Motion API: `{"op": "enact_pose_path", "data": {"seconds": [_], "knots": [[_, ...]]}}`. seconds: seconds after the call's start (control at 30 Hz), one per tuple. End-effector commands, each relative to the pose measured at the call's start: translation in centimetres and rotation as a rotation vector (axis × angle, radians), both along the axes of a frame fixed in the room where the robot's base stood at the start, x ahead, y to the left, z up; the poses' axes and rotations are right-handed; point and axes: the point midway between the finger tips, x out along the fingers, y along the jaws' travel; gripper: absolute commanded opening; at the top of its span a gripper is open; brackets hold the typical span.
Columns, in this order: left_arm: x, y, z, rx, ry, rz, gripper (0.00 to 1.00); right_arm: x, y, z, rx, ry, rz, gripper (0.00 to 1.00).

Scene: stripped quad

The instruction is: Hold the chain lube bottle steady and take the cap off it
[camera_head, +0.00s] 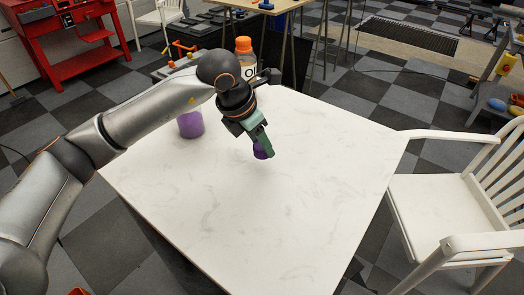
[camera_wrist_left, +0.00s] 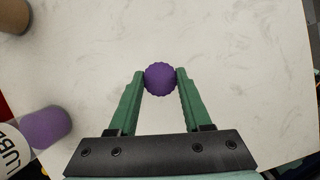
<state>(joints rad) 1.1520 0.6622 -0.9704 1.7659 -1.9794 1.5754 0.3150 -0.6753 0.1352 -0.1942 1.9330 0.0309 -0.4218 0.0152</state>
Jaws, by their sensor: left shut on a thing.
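My left gripper (camera_head: 263,147) is shut on a ribbed purple cap (camera_wrist_left: 160,77), held between the tips of its green fingers. The cap (camera_head: 260,152) is over the white table, apart from the bottle. I cannot tell how high it is above the table. The chain lube bottle (camera_head: 190,122), purple at its lower part, stands on the table left of the gripper; its top is hidden behind my left arm. In the left wrist view its purple base and white label (camera_wrist_left: 14,148) show at the left edge. My right gripper is not in view.
An orange-capped bottle (camera_head: 244,47) stands at the back of the white table (camera_head: 270,220), partly behind my left wrist. The table's front and right are clear. A white chair (camera_head: 445,215) stands at the right. A red bench (camera_head: 75,40) is at the back left.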

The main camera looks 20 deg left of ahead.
Motion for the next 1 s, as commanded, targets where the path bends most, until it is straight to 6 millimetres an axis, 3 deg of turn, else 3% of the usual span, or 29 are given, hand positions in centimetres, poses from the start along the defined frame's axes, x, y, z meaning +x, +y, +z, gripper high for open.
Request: {"op": "enact_pose_path", "data": {"seconds": [0.3, 0.7, 0.73, 1.0], "knots": [[0.7, -0.1, -3.6, 0.002, 0.004, -0.001, 0.00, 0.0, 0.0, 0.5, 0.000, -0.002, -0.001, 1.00], [0.7, -0.1, -4.5, 0.000, 0.000, -0.001, 0.00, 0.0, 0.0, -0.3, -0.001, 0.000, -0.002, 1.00], [0.7, 0.0, -4.3, 0.000, 0.000, -0.001, 0.52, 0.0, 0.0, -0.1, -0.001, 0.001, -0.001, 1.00], [0.7, -0.1, -4.3, 0.001, 0.001, 0.000, 0.79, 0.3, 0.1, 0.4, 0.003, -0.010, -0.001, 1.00]]}}
